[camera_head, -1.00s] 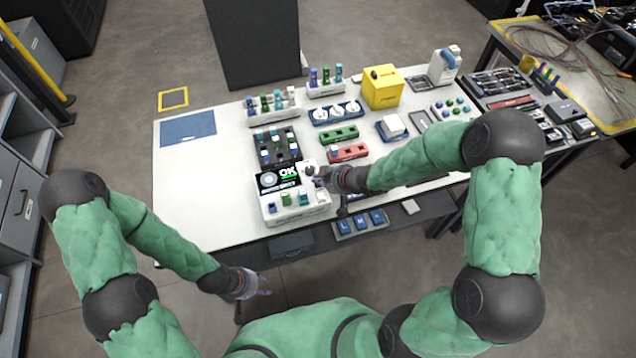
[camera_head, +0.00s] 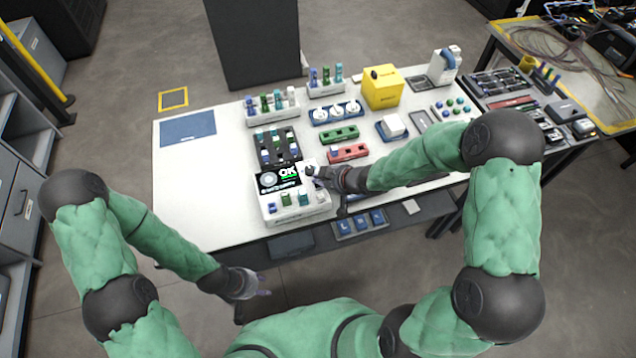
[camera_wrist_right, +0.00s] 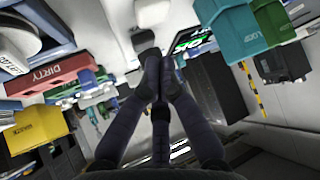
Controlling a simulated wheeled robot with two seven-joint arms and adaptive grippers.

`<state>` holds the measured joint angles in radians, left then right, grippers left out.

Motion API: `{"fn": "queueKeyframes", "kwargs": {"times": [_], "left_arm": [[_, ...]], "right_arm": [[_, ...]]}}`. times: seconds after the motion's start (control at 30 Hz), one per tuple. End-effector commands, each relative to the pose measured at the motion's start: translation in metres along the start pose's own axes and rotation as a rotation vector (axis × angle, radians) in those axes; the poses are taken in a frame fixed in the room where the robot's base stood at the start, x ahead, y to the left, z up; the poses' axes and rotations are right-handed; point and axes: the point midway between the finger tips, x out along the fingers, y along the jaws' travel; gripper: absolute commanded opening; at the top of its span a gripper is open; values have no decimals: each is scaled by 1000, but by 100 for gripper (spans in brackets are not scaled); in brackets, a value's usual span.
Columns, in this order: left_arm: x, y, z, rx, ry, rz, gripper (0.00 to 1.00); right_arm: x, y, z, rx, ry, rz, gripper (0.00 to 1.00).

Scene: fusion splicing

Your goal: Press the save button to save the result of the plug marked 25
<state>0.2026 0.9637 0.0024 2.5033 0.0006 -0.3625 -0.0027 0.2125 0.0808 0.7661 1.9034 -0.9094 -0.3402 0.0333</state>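The white splicing device (camera_head: 283,214) stands at the front of the table, with a black screen (camera_head: 268,181) reading "OK"; the smaller text is illegible. Coloured plugs sit along its front, including a teal one (camera_head: 286,199). In the right wrist view a large teal block (camera_wrist_right: 236,38) has lettering I cannot read surely. My right gripper (camera_head: 308,172) is at the device's right side by the screen. Its fingertips (camera_wrist_right: 158,58) are together and empty, close to a dark rounded button-like part (camera_wrist_right: 143,40); contact is unclear. My left gripper (camera_head: 266,285) hangs open and empty before the table.
A red block (camera_head: 348,152), marked "DIRTY" in the wrist view, and a green block (camera_head: 339,135) lie right of the device. A yellow box (camera_head: 382,88) and plug racks (camera_head: 271,106) stand behind. The table's left part (camera_head: 195,190) is clear except a blue mat (camera_head: 188,128).

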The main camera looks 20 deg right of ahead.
Motion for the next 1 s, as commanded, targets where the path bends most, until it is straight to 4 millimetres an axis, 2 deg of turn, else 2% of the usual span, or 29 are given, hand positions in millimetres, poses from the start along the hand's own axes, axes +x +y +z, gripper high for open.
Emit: {"fn": "queueKeyframes", "kwargs": {"times": [1.0], "left_arm": [[7, -3, 0, 0, 0, 0, 40]], "right_arm": [[8, 0, 8, 1, 0, 0, 0]]}}
